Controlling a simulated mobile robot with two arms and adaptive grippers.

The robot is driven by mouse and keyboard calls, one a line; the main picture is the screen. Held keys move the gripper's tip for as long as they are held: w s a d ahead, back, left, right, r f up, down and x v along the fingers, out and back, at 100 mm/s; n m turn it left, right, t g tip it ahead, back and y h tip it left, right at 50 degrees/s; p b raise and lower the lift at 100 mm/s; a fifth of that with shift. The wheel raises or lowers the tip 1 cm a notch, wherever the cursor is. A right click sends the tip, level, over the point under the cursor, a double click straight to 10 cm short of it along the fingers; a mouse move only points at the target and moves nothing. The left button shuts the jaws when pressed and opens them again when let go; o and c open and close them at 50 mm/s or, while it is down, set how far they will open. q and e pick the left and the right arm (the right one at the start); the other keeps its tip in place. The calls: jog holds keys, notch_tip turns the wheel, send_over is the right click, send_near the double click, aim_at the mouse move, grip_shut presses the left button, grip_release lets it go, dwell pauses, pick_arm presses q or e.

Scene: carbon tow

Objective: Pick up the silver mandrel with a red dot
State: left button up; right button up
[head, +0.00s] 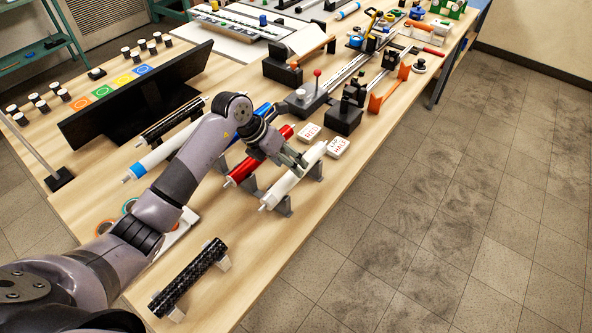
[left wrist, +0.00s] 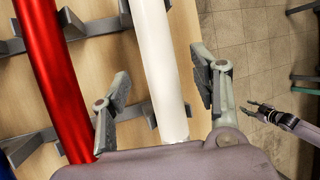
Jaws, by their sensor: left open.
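A white or pale silver cylinder (head: 282,189) lies across grey cradle stands near the table's right edge. No red dot can be made out on it. It also runs down the middle of the left wrist view (left wrist: 158,60). My left gripper (head: 291,160) is open just above its upper part. In the left wrist view its fingers (left wrist: 162,78) stand on either side of the cylinder, with gaps showing. A red cylinder (head: 240,173) lies parallel just to the left. My right gripper (left wrist: 255,108) shows small at the right of the left wrist view, over the floor, its fingers apart.
A blue cylinder and a white one with blue ends (head: 137,171) lie further left. A black woven tube (head: 188,277) rests at the near end of the table. Two white blocks with red writing (head: 338,147) stand near the white cylinder's far end. A black panel (head: 130,104) stands behind.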

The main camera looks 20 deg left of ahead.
pick_arm(q)
jog(key=p+x, duration=0.1)
jog(key=x, duration=0.3)
jog(key=shift+w+f, duration=0.1)
jog(key=shift+f, duration=0.05)
jog(key=shift+c, duration=0.2)
grip_shut()
dwell(0.4)
